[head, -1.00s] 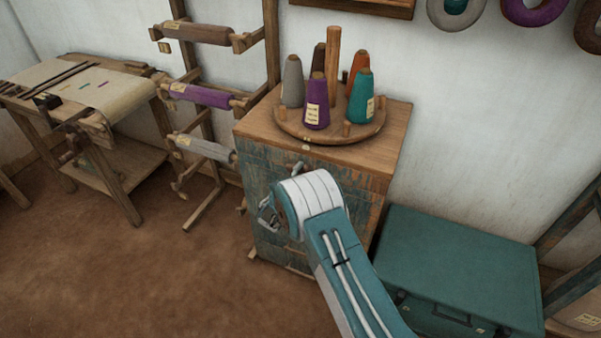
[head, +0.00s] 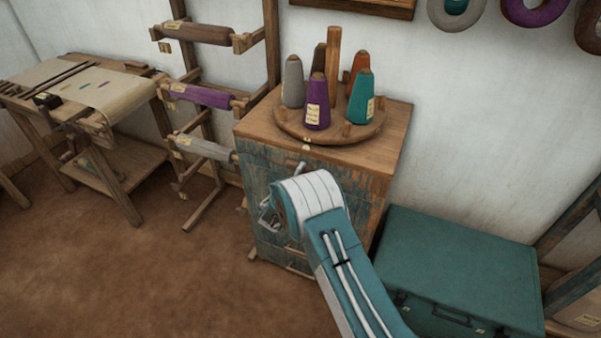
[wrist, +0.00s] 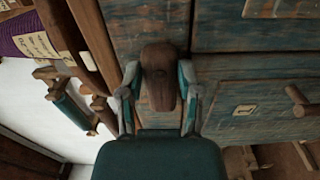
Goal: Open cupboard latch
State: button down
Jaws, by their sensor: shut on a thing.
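The cupboard (head: 262,170) is a worn blue-green wooden chest with a plain wood top. Its latch is a brown rounded wooden piece (wrist: 160,78), seen in the wrist view against the blue cupboard front (wrist: 135,22). My gripper (wrist: 160,95) is shut on the latch, with one finger on each side of it. In the head view my gripper (head: 268,214) is at the cupboard's front left, and my arm hides much of the front and the latch there.
A round tray (head: 290,128) with several yarn cones stands on the cupboard. A rack of yarn rolls (head: 200,97) is to the left. A teal trunk (head: 460,260) is close on the right. Brown floor lies open at front left.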

jog(key=shift+d+f, duration=0.15)
jog(key=shift+f, duration=0.1)
jog(key=shift+c, duration=1.4)
grip_release()
jog(key=shift+r, duration=0.1)
jog(key=v, duration=1.2)
